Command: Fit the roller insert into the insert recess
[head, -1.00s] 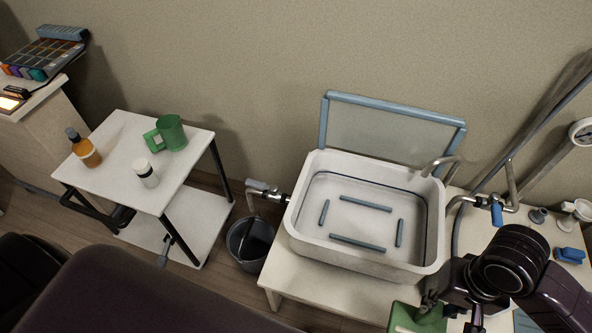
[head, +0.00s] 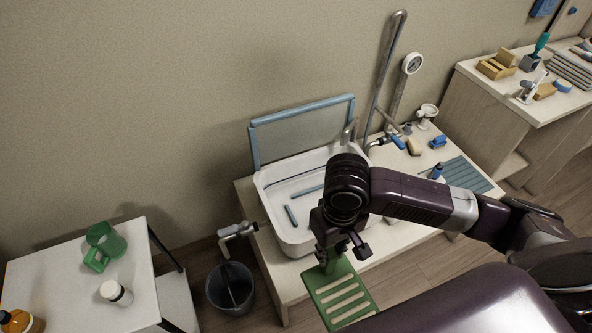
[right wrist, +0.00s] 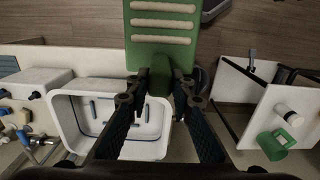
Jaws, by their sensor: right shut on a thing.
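The roller insert (head: 341,290) is a green plate with several pale parallel rollers. My right gripper (head: 331,256) is shut on its green end tab, which shows between the fingers in the right wrist view (right wrist: 158,84). The plate hangs out in front of the white basin (head: 272,226), apart from it in the right wrist view. The basin holds grey-blue bars on its floor, partly hidden by my right arm in the head view. I cannot tell for sure whether this bar-framed area is the insert recess. My left gripper is not in view.
A dark bucket (head: 216,291) stands on the floor left of the basin's bench. A white side table (head: 60,277) holds a green cup, a white jar and an orange bottle. A tap (head: 236,230) sticks out at the basin's left. Pipes and a gauge (head: 412,63) rise behind.

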